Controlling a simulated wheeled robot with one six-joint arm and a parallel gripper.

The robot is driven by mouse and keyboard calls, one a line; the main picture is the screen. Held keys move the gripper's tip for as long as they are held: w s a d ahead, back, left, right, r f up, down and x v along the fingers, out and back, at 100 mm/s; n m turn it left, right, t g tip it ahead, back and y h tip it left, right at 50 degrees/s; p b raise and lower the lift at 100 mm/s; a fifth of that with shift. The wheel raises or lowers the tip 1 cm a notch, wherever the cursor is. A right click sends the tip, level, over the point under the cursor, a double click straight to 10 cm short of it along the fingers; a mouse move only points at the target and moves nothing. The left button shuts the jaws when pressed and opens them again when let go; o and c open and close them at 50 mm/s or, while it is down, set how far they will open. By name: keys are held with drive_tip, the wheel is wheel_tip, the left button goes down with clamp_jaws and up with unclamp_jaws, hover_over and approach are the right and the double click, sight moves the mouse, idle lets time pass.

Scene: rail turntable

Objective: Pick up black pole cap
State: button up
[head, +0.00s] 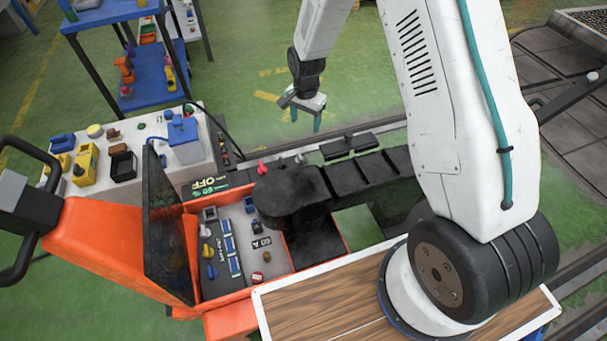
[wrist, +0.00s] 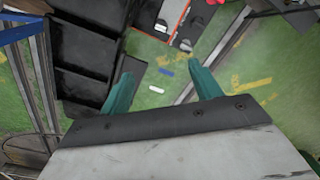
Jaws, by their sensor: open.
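My gripper (head: 305,118) hangs in the upper middle of the head view, with two teal fingers spread apart over the green floor. In the wrist view my gripper (wrist: 160,69) is open, with nothing between the fingers. I cannot single out a black pole cap for certain. Small dark pieces (wrist: 187,45) show at the top of the wrist view, beyond the fingertips, too small to name. A long black piece (head: 350,145) lies on the ledge below my gripper in the head view.
An orange cart (head: 105,240) holds a grey tray (head: 238,218) with small parts. A pale table (head: 75,215) carries yellow, blue and black items. A blue shelf (head: 148,92) stands at the back left.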

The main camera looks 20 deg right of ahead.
drive_tip(key=f, duration=0.6)
drive_tip(key=f+m, duration=0.1)
drive_tip(key=f, duration=0.6)
drive_tip(key=f+m, duration=0.1)
drive_tip(key=f, duration=0.6)
drive_tip(key=shift+w+a+f, duration=0.15)
drive_tip(key=shift+w+a, duration=0.1)
drive_tip(key=shift+w, duration=0.05)
drive_tip(key=shift+f, duration=2.95)
drive_tip(key=c, duration=1.1)
